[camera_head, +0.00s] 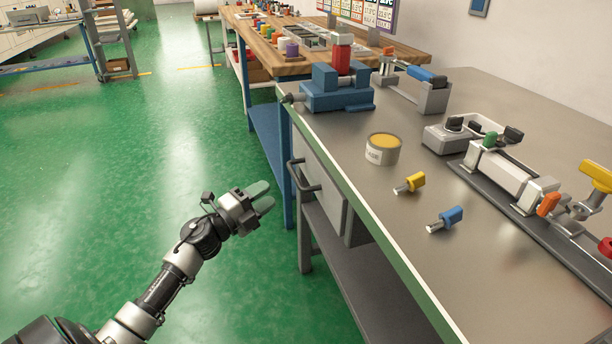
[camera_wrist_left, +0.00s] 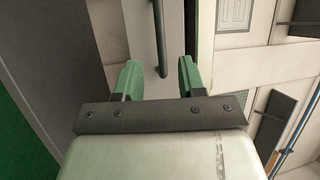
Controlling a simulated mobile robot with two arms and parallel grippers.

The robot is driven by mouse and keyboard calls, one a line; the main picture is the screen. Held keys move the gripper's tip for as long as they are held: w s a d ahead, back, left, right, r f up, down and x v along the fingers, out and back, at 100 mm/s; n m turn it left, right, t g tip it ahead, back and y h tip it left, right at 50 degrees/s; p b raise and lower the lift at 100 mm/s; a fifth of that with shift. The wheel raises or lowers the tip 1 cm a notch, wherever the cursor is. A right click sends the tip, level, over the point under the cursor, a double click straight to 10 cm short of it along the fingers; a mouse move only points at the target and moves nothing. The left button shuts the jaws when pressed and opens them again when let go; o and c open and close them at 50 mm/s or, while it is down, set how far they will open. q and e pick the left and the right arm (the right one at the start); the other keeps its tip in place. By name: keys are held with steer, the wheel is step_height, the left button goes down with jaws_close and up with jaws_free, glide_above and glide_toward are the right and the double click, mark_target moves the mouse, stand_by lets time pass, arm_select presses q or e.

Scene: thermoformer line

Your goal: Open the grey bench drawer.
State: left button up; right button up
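My right gripper is in neither view.
On the bench top (camera_head: 330,128) are a blue vise (camera_head: 336,95), a tin (camera_head: 383,149), a yellow-handled piece (camera_head: 410,183) and a blue-handled piece (camera_head: 445,219). A lower shelf (camera_head: 370,285) sits below the drawer. The green floor (camera_head: 150,150) at left is clear.

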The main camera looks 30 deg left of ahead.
mark_target(294, 173)
arm_select(q)
steer(key=x, duration=0.9)
steer(key=shift+w, duration=0.25)
jaws_close()
